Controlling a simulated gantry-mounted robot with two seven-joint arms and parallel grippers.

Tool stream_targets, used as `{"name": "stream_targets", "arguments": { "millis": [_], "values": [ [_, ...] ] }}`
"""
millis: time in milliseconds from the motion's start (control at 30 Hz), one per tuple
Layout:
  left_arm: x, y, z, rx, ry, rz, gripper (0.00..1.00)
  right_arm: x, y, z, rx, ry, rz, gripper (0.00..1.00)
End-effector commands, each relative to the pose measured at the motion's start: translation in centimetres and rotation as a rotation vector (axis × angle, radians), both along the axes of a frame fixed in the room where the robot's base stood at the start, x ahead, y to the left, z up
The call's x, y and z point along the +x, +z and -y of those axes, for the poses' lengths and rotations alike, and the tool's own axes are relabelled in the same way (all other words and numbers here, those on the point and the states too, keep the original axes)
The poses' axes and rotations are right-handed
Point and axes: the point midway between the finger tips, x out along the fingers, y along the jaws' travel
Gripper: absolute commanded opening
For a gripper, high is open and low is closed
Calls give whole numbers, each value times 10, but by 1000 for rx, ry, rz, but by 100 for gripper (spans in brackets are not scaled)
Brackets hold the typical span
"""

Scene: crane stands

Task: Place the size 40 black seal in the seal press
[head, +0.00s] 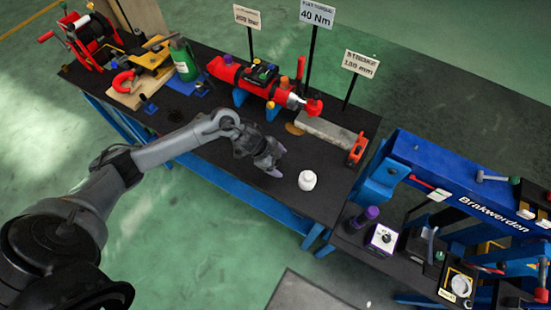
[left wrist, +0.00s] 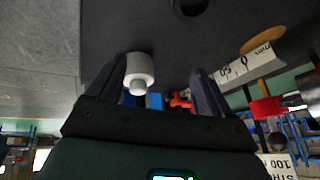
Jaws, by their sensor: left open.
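My left gripper (head: 268,165) is over the black table in the head view, to the left of a white stepped cylinder (head: 307,180). In the left wrist view my fingers (left wrist: 162,80) are spread with nothing held between them. The white cylinder also shows there (left wrist: 139,70), beside the left-hand finger; I cannot tell whether it is the seal press. A dark round thing (left wrist: 190,5) is cut off at the top edge of the wrist view; I cannot tell whether it is the black seal. My right gripper is not in view.
A red cylinder assembly (head: 245,80), a grey ruler block (head: 328,135) and signs (head: 317,14) stand along the table's back. A green bottle (head: 184,60) and a red winch (head: 90,40) are at left. A blue frame (head: 465,185) stands at right. The table around the white cylinder is clear.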

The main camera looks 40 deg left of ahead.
Motion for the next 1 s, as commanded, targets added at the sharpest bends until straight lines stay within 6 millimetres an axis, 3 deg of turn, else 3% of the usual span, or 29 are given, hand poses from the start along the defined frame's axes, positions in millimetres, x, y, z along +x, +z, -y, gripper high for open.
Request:
{"name": "stream_targets", "arguments": {
  "millis": [33,100,200,300,633,1000],
  "values": [
    [5,6,-25,6,7,-35,81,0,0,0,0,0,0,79],
    [4,12,-51,-1,17,-88,81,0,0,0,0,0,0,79],
    [2,21,-75,-13,37,-144,81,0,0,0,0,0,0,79],
    [0,22,-87,-24,51,-176,81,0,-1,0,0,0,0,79],
    [7,-15,-78,-30,56,-188,81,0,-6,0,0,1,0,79],
    [14,-38,-68,-29,54,-188,81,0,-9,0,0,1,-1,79]
  ]
}}
